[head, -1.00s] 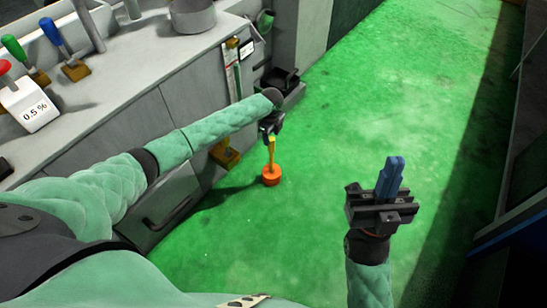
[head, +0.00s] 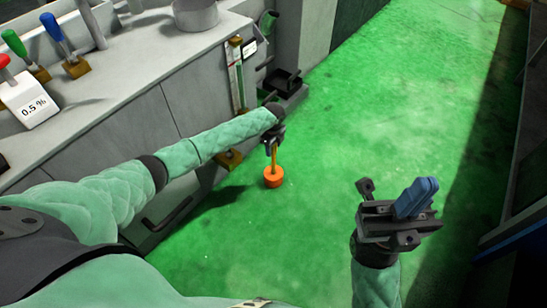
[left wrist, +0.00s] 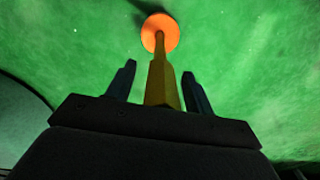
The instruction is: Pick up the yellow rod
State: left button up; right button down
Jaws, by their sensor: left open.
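The yellow rod (head: 273,158) with an orange disc (head: 273,177) at its far end points down from my left gripper (head: 272,138), over the green floor. In the left wrist view the rod (left wrist: 161,80) lies between the two dark fingers of my left gripper (left wrist: 160,85), with a gap on each side. That gripper is open around the rod. The orange disc (left wrist: 160,33) is beyond the fingertips. I cannot tell whether the disc touches the floor. My right gripper (head: 415,198), with its blue fingers together, is shut and empty at the right, away from the rod.
A grey machine bench (head: 110,110) runs along the left, with coloured levers (head: 57,33) and a white block marked 0.5 % (head: 27,98). A dark tray (head: 283,80) stands beyond my left gripper. The green floor (head: 400,90) is clear.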

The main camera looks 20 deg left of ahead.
pick_arm(q)
jog(key=shift+f, duration=0.4)
grip_shut()
jog(key=shift+r, duration=0.1)
